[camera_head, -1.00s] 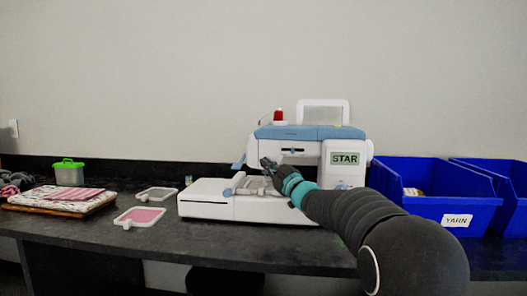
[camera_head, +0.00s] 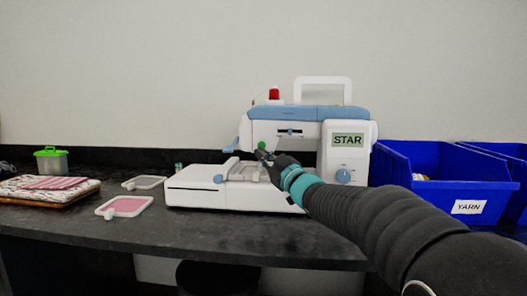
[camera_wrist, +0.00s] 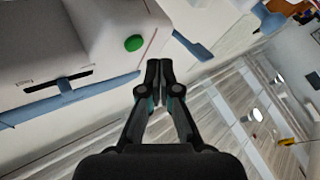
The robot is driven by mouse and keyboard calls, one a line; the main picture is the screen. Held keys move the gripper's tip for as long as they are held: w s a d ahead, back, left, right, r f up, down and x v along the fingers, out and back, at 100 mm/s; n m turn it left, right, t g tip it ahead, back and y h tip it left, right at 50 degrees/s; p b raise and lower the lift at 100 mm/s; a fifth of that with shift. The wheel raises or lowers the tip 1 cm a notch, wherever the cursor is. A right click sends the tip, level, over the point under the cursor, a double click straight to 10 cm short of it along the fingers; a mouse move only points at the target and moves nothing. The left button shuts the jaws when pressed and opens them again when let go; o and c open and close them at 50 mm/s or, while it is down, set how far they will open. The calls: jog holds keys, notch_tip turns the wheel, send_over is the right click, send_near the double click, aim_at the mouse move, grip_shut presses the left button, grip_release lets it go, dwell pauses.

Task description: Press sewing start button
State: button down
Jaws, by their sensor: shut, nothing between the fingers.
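The sewing machine (camera_head: 300,113) is white with a blue top and stands on the dark counter. Its display (camera_head: 347,140) reads STAR. A green round start button (camera_head: 262,145) shows on the machine head's lower left. In the wrist view the green button (camera_wrist: 134,43) is on the white housing, above and left of my fingertips. My gripper (camera_head: 262,155) is in front of the machine head, just below the button in the head view. In the wrist view my gripper (camera_wrist: 159,66) has its fingers together, with nothing between them. The fingertips look apart from the button.
Blue bins (camera_head: 425,190), one labelled YARN, stand right of the machine. Embroidery hoops (camera_head: 124,207), folded fabric (camera_head: 45,190) and a green-lidded container (camera_head: 51,160) lie to the left. The counter's front left (camera_head: 100,232) is mostly clear.

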jog(key=shift+s+a+r, duration=0.2)
jog(key=shift+s+r, duration=0.1)
jog(key=shift+s, duration=0.3)
jog(key=shift+s+a+r, duration=0.15)
jog(key=shift+s+r, duration=0.15)
jog(key=shift+s, duration=0.25)
jog(key=s+d+n+g+h+b, duration=0.1)
jog(key=s+d+n+g+b, duration=0.2)
jog(key=n, duration=1)
jog(key=s+d, duration=0.3)
jog(key=d, duration=0.1)
jog(key=shift+d+r, duration=0.2)
jog(key=shift+d, duration=0.15)
send_near(258, 146)
jog(key=w+a, duration=0.3)
jog(key=a, duration=0.1)
jog(key=shift+w+a+r, duration=0.1)
jog(key=shift+w+r, duration=0.1)
jog(key=shift+w, duration=0.6)
